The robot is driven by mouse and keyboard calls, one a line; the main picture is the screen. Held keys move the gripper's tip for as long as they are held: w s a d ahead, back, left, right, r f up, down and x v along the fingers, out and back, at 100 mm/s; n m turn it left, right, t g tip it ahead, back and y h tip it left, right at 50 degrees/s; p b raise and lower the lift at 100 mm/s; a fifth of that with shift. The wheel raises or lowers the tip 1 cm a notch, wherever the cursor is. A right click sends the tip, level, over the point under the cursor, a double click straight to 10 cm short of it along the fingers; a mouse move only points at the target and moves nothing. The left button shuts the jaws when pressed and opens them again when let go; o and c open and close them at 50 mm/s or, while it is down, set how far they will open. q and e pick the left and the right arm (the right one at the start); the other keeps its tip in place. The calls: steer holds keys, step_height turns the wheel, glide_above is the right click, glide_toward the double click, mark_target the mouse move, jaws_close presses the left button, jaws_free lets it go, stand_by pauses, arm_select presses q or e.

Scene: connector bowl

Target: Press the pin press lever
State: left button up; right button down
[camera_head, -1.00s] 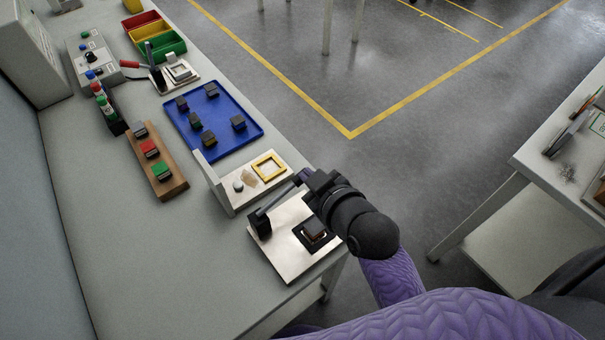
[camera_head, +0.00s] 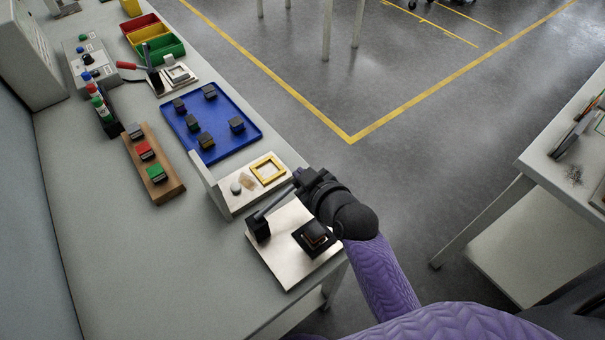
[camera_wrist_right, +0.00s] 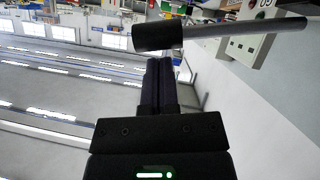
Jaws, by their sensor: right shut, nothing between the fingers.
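The pin press stands at the near end of the bench: a silver base plate (camera_head: 283,265), a black post (camera_head: 258,229) and a grey lever bar (camera_head: 274,204) rising from it towards my gripper. A dark block sits in the black nest (camera_head: 316,236) on the plate. My right gripper (camera_head: 298,179) is at the raised free end of the lever. In the wrist view its fingers (camera_wrist_right: 158,68) are together and empty, and the lever's black handle (camera_wrist_right: 157,37) lies across just past their tips. I cannot tell whether they touch. My left gripper is out of view.
Beside the press is a light fixture with a yellow frame (camera_head: 267,167). Beyond it are a blue tray (camera_head: 225,142) with several dark blocks and a wooden rack (camera_head: 167,186) with coloured blocks. Bare bench lies left of the press.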

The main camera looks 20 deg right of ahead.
steer(key=shift+w+d+f, duration=0.1)
steer(key=shift+d+f, duration=0.15)
steer(key=shift+f, duration=0.1)
steer(key=shift+f+m, duration=0.1)
steer(key=shift+m, duration=0.2)
steer(key=f+m+b, duration=0.1)
steer(key=d+f+y+b, duration=0.1)
steer(key=f, duration=0.1)
steer(key=f+m+g+y+b, duration=0.1)
steer(key=shift+w+d+f+m, duration=0.2)
steer(key=shift+w+f+m, duration=0.1)
steer(key=shift+f, duration=0.1)
steer(key=shift+f+b, duration=0.4)
steer(key=shift+f, duration=0.1)
steer(key=shift+y, duration=0.3)
